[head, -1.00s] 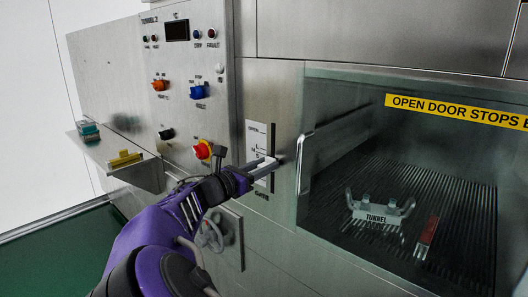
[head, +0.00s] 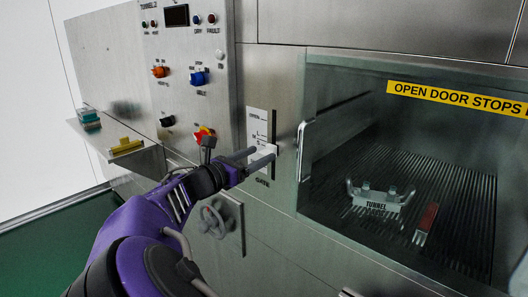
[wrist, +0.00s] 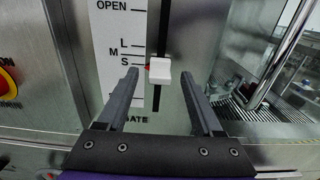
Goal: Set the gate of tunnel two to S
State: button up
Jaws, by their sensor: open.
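The tunnel two gate scale (wrist: 106,30) is a white plate marked OPEN, L, M and S beside a dark vertical slot; it also shows in the head view (head: 257,118). The white gate knob (wrist: 160,69) sits in the slot. Its red pointer (wrist: 147,67) is level with, or very slightly below, the S line. My gripper (wrist: 159,74) is open, with one finger on each side of the knob and a visible gap to each. In the head view my gripper (head: 262,153) is at the slot and partly covers the knob's surroundings.
The glass door with its upright handle (head: 302,150) is just right of the slot. A red and yellow emergency knob (head: 204,134) and other switches are on the panel to the left. A handwheel (head: 212,220) is below. A shelf with a yellow block (head: 126,147) projects at left.

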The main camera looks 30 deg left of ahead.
jog(key=p+v, duration=0.1)
jog(key=v, duration=1.3)
jog(key=shift+s, duration=0.15)
jog(key=shift+r, duration=0.1)
